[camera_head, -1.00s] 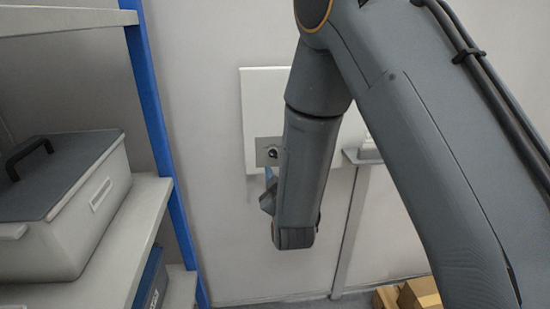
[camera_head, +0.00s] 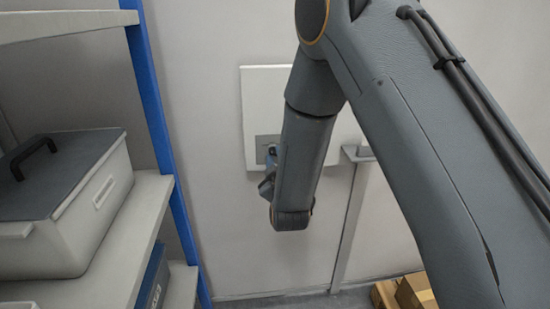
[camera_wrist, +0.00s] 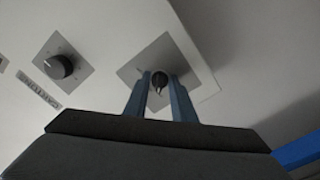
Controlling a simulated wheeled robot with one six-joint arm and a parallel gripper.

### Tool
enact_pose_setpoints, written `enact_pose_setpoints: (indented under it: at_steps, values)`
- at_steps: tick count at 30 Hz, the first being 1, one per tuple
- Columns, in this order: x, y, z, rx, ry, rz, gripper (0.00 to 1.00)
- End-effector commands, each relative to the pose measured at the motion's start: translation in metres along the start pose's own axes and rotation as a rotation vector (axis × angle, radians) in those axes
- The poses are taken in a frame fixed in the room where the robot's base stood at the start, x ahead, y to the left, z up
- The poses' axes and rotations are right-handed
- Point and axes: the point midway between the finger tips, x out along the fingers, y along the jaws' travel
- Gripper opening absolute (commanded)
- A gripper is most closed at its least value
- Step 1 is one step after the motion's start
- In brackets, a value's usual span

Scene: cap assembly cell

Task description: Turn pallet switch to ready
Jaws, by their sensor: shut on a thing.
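The white switch panel (camera_head: 262,82) is on the wall, partly hidden behind my arm in the head view. In the wrist view, the panel (camera_wrist: 110,45) carries a black rotary switch on a grey square plate (camera_wrist: 150,55). My gripper (camera_wrist: 159,78) has its two blue fingers on either side of this black knob (camera_wrist: 159,80), shut on it. In the head view, my gripper (camera_head: 271,158) is at the panel's lower left, over the grey plate (camera_head: 261,142). The knob's pointer direction is hard to tell.
A second black knob (camera_wrist: 58,66) on its own grey plate is to the left, with a label (camera_wrist: 38,95) below it. A shelf rack with a blue post (camera_head: 160,130) and a grey-lidded box (camera_head: 60,200) stands left. Cardboard boxes (camera_head: 412,293) lie low right.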

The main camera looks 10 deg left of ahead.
Motion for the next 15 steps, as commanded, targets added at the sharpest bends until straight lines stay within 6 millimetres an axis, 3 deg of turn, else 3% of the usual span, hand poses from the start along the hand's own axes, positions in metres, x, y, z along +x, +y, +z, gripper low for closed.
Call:
enact_pose_setpoints:
  at_steps: [8, 15]
  values:
    - [0.0001, -0.0011, 0.0001, 0.061, 0.001, 0.000, 0.01]
    - [0.0007, -0.0025, 0.0008, 0.223, 0.001, 0.001, 0.01]
